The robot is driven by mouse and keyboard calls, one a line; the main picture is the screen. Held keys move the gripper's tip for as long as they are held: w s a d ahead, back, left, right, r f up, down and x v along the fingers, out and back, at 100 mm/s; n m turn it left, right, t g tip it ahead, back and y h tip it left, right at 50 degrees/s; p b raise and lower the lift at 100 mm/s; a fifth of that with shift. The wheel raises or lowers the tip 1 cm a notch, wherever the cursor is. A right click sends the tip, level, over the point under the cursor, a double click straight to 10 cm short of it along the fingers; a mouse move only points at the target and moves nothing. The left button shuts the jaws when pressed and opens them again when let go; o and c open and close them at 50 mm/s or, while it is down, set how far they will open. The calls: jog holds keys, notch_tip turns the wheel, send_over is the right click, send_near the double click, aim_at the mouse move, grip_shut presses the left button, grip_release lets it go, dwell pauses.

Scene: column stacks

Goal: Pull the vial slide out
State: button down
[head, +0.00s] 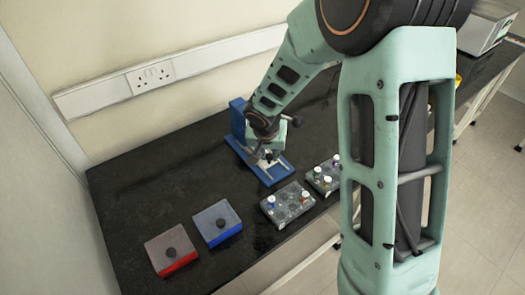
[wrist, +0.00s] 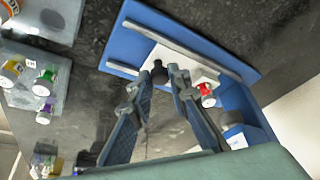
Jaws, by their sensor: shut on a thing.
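The blue stand (head: 238,118) is on the dark bench against the wall, with a flat blue base and two pale rails. In the wrist view, the blue base (wrist: 245,52) carries a pale vial slide (wrist: 183,60) between its rails. A dark knob (wrist: 158,72) is at the slide's near end, between the fingertips. My gripper (wrist: 158,80) is shut on this knob; it also shows over the base in the head view (head: 265,152).
Two grey racks with vials (head: 287,206) (head: 326,178) stand near the bench's front edge. The bench between the boxes and the stand is clear.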

jog(key=s+d, duration=0.1)
jog(key=s, duration=0.1)
jog(key=s+d+b, duration=0.1)
jog(key=s, duration=0.1)
jog(key=shift+d, duration=0.4)
jog(key=shift+f, duration=0.1)
jog(key=c, duration=1.8)
grip_release()
jog(key=shift+s, duration=0.15)
jog(key=shift+r, duration=0.35)
jog(key=shift+v, duration=3.5)
